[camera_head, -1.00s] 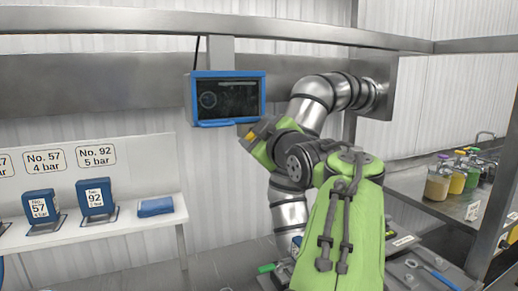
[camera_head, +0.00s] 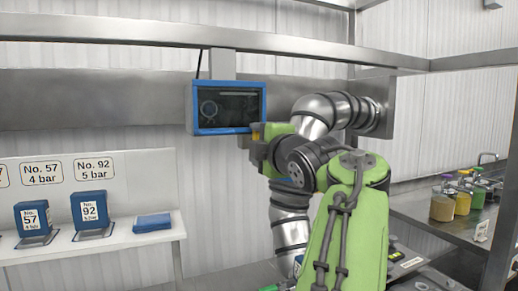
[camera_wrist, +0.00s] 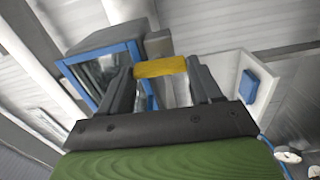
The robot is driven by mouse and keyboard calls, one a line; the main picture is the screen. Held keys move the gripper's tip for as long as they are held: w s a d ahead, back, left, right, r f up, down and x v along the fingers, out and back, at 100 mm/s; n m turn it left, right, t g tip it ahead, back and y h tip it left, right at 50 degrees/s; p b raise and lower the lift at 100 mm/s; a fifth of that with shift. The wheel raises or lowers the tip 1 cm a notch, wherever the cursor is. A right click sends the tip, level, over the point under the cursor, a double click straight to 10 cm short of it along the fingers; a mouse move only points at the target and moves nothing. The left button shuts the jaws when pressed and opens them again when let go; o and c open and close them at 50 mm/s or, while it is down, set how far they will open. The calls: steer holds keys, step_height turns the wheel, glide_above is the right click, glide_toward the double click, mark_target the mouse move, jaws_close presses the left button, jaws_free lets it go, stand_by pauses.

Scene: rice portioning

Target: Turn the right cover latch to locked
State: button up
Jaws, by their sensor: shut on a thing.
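My gripper (camera_wrist: 160,88) is shut on a yellow bar (camera_wrist: 160,68), which spans its two fingers in the wrist view. In the head view the yellow bar (camera_head: 255,131) shows at the lower right corner of a blue-framed screen (camera_head: 228,107). I cannot tell whether the yellow bar is the right cover latch or whether it is fixed to anything. The screen also shows in the wrist view (camera_wrist: 105,66), behind and left of the fingers. No other latch or cover can be clearly made out.
A white shelf (camera_head: 130,241) at the left holds blue numbered blocks (camera_head: 89,210) and a flat blue block (camera_head: 152,222). At the right, jars (camera_head: 443,207) stand on a steel counter (camera_head: 425,218). A steel rail (camera_head: 150,29) runs above the screen.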

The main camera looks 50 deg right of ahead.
steer(key=shift+f+n, duration=0.1)
steer(key=shift+n, duration=0.2)
stand_by(0.4)
steer(key=o, duration=1.1)
steer(key=shift+c, duration=0.2)
steer(key=v, duration=1.5)
steer(key=shift+s+a, duration=0.2)
steer(key=shift+s, duration=0.15)
